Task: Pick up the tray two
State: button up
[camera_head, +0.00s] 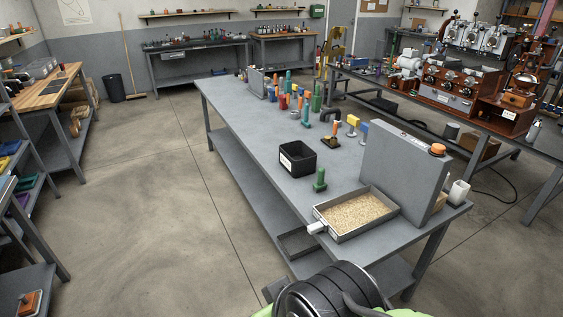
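A shallow grey metal tray (384,224) filled with pale beans or grain lies on the near end of the long grey table (240,115). A white handle or tag (316,228) sticks out from its left front corner, over the table edge. I cannot read a number on the tray. A darker flat tray (297,243) lies lower, on the shelf under the table. A black and green part of my arm shows at the bottom edge, in front of the table's near end. My gripper's fingers are not in view.
A large upright grey panel or case (400,170) stands just behind the tray. A black labelled bin (297,158) and a green knobbed tool (320,180) stand to its left. Several coloured tools stand farther back. Open floor (150,210) lies left of the table.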

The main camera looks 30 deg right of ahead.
aim_at(344, 217)
jog(key=i+z, duration=0.2)
jog(key=z, duration=0.25)
jog(key=i+j+z, duration=0.15)
jog(key=z, duration=0.3)
jog(key=i+j+z, duration=0.15)
jog(key=z, duration=0.3)
jog(key=i+j+z, duration=0.1)
jog(key=j+z, duration=0.35)
jog(key=i+j+z, duration=0.1)
jog(key=z, duration=0.3)
jog(key=i+j+u, duration=0.15)
jog(key=i+j, duration=0.6)
